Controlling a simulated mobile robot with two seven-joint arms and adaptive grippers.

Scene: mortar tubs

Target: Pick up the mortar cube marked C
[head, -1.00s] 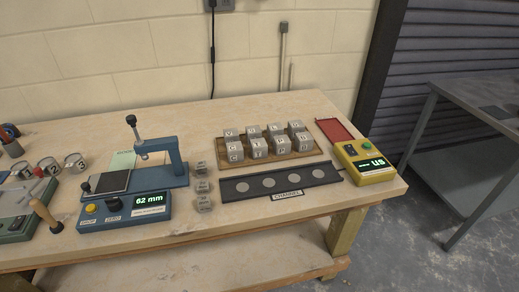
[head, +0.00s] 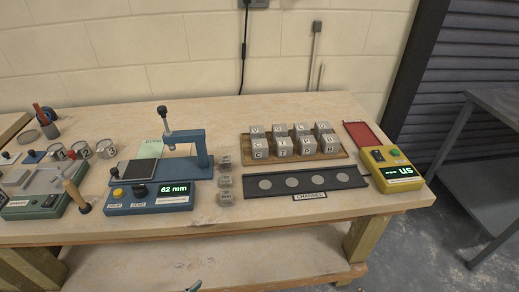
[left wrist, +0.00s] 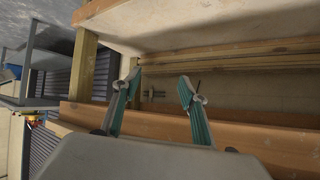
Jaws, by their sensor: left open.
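The mortar cube marked C (head: 260,148) is a grey cube at the left end of the front row on a wooden tray (head: 285,162). Other grey lettered cubes stand beside and behind it. My left gripper (left wrist: 160,82) shows in the left wrist view, its two fingers apart and nothing between them. It faces the timber underside and lower part of a bench, and no cube shows there. In the head view only a small tip, perhaps of a gripper, shows at the bottom edge, well below the tray. My right gripper is not in view.
A dark strip with round discs (head: 340,180) lies in front of the tray. A yellow meter (head: 390,168) stands to its right, by a red plate (head: 368,136). A blue press (head: 160,195) and several small grey blocks (head: 225,181) stand to its left. The bench front is clear.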

